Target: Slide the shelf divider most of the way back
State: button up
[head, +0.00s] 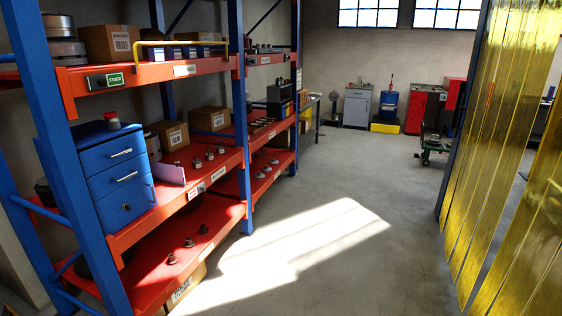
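A thin pale lilac upright panel (170,173), which looks like the shelf divider, stands on the red middle shelf (215,170) of the blue-framed rack. It is near the front edge, just right of a blue drawer cabinet (118,178). Several small metal parts (197,162) stand on the shelf to its right. Whether the panel runs in a track cannot be seen. My gripper is not in view.
A blue rack post (78,170) stands in front at the left. Cardboard boxes (172,135) sit behind on the middle shelf. The concrete floor (340,215) before the rack is clear. Yellow strip curtains (480,150) hang at the right.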

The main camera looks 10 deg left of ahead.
aim_at(166, 173)
jog(key=i+u, duration=0.5)
jog(key=i+l+u, duration=0.15)
jog(key=i+u, duration=0.35)
jog(key=i+l+u, duration=0.35)
jog(key=i+u, duration=0.15)
jog(key=i+l, duration=0.2)
jog(key=i, duration=0.35)
jog(key=i+l, duration=0.2)
jog(key=i, duration=0.35)
jog(key=i+l, duration=0.2)
jog(key=i, duration=0.35)
jog(key=i+l+z, duration=0.1)
jog(key=i, duration=0.45)
